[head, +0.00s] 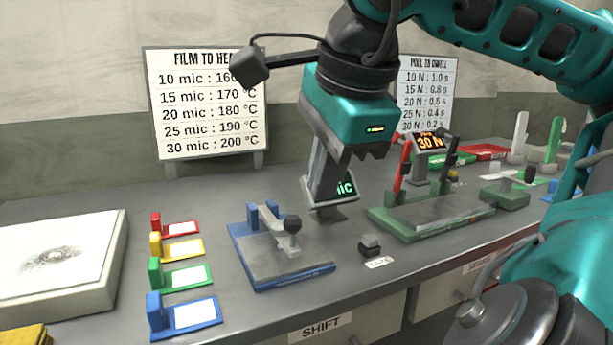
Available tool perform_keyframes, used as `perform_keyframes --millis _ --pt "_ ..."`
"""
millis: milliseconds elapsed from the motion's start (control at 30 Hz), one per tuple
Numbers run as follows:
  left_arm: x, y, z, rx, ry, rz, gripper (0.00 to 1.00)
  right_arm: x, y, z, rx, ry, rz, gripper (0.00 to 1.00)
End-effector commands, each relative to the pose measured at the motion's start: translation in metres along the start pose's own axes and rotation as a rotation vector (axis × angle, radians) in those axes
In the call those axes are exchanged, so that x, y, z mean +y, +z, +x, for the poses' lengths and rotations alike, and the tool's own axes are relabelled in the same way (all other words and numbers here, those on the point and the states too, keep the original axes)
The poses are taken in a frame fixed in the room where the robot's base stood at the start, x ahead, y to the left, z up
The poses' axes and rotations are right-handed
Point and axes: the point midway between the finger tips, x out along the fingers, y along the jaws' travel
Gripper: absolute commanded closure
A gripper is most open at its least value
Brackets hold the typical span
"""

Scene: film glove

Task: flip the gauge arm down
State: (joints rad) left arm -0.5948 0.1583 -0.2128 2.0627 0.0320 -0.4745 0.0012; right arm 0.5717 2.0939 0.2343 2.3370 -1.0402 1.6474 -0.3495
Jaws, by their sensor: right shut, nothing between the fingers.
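The gauge has a blue base with a grey plate (285,262) and stands on the bench left of centre. Its grey gauge arm (284,242) runs from two blue hinge posts at the back toward the front, low over the plate. A black round knob (292,223) sits on it. I cannot tell whether the arm touches the plate. My right gripper (328,214) points down just right of the knob, apart from it, shut and empty. A dark display with green letters "mic" (345,187) is partly hidden behind the gripper. My left gripper is not in view.
Red, yellow, green and blue card holders (190,313) stand left of the gauge. A small black block (370,245) and a green sealer-like device (440,215) stand to the right. A pale slab (60,265) lies at far left.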

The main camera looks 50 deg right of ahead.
Motion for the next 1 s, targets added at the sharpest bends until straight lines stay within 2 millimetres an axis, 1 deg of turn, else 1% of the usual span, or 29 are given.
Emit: perform_keyframes --millis 33,100,233,1000 --pt "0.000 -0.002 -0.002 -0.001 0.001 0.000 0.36 0.004 0.000 -0.008 0.000 -0.005 0.000 1.00" --pt "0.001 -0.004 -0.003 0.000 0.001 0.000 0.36 0.009 0.000 -0.015 0.000 -0.005 0.000 1.00" --pt "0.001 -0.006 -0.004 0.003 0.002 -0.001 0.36 0.015 0.000 -0.022 0.000 -0.003 0.000 1.00" --pt "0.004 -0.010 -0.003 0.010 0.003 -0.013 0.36 0.016 0.000 -0.023 0.000 -0.003 0.001 1.00"
